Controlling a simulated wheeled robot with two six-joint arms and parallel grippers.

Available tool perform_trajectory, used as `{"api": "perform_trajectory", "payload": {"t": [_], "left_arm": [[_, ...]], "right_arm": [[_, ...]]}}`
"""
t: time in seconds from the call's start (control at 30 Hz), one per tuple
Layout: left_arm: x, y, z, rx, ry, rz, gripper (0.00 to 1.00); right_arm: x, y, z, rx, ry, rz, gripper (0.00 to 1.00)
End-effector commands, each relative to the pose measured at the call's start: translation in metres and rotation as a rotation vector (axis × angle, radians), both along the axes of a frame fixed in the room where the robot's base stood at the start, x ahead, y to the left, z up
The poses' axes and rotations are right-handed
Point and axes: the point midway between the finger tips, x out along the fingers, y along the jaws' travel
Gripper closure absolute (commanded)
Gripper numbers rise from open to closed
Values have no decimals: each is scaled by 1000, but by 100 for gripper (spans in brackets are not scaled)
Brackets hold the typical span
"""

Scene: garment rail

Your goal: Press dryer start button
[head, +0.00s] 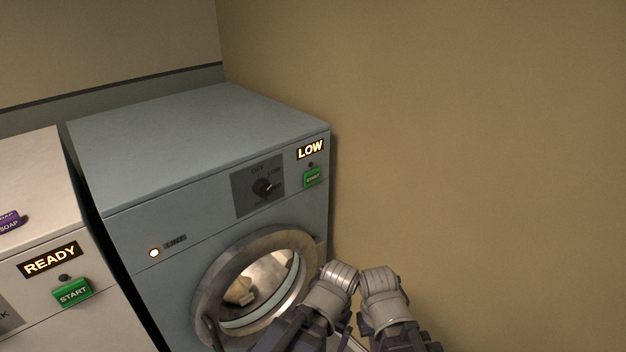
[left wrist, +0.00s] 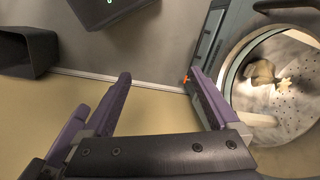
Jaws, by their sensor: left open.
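The blue-grey dryer (head: 180,165) stands against the tan wall in the head view. Its green start button (head: 312,178) is at the upper right of the front, below a lit LOW sign (head: 310,149). The dial (head: 264,187) is to the left of the button. The round door (head: 262,285) is at the lower front, with something pale inside the drum. My two arms rise at the bottom of the head view, below the button and apart from it; their jaws are hidden there. In the left wrist view my left gripper (left wrist: 158,78) is open and empty, near a round drum opening (left wrist: 275,80).
A white machine (head: 50,190) stands at the left with a lit READY sign (head: 50,260) and its own green START button (head: 72,292). The wall (head: 450,120) closes off the right side. A dark bin (left wrist: 30,52) shows in the left wrist view.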

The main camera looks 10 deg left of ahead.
Motion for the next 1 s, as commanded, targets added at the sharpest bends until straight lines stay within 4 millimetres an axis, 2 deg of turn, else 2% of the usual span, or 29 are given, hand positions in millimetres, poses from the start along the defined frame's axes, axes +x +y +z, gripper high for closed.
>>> {"api": "perform_trajectory", "payload": {"t": [0.3, 1.0], "left_arm": [[0, 0, 0, 0, 0, 0, 7], [0, 0, 0, 0, 0, 0, 86]], "right_arm": [[0, 0, 0, 0, 0, 0, 100], [0, 0, 0, 0, 0, 0, 100]]}}
